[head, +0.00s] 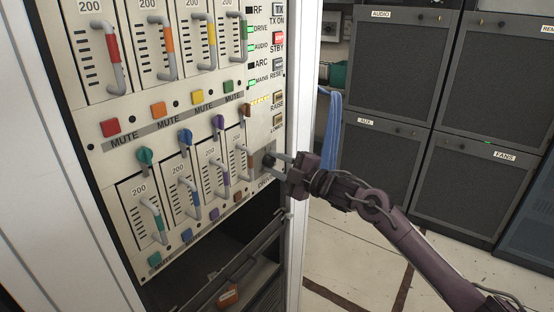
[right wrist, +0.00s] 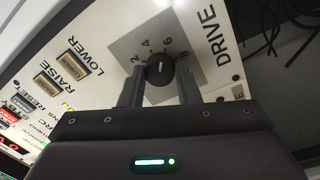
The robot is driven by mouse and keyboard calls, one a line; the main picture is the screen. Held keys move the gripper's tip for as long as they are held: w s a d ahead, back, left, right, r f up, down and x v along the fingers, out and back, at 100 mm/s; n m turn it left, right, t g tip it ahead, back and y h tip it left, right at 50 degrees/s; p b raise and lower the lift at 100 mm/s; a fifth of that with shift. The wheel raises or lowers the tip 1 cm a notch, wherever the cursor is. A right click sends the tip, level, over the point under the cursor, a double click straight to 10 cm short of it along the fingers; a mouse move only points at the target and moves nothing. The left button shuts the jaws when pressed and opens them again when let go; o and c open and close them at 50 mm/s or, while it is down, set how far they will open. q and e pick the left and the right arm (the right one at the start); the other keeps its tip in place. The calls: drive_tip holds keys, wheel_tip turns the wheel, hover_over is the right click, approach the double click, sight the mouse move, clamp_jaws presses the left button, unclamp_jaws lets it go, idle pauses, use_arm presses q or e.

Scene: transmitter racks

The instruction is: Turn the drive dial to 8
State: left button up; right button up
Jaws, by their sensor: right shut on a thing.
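The drive dial (right wrist: 160,68) is a round black knob on a grey square plate with the numbers 2, 4, 6 and 8 around it, beside the word DRIVE. A short pale mark shows on its face, but I cannot tell for certain which number it points to. In the head view the dial (head: 268,160) sits at the lower right of the rack panel, partly hidden by my right gripper (head: 275,162). The right gripper's two fingers are shut on the dial, one on each side. My left gripper is not in view.
The LOWER button (right wrist: 82,58) and RAISE button (right wrist: 54,89) lie beside the dial plate. Coloured knobs and sliders (head: 190,195) fill the panel to the left. An open dark bay (head: 215,260) lies below. Dark cabinets (head: 400,70) stand behind at right.

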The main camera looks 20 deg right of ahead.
drive_tip(key=m+p, duration=0.3)
drive_tip(key=m, duration=0.2)
drive_tip(key=shift+r+m+h+p, duration=0.15)
drive_tip(key=shift+m+h+p, duration=0.15)
drive_tip(key=shift+m+p, duration=1.75)
drive_tip(key=shift+m, duration=0.65)
drive_tip(key=o, duration=1)
drive_tip(key=shift+c, duration=0.2)
drive_tip(key=b+v, duration=0.2)
drive_tip(key=v, duration=0.5)
drive_tip(key=shift+s+d, duration=0.2)
drive_tip(key=shift+s, duration=0.1)
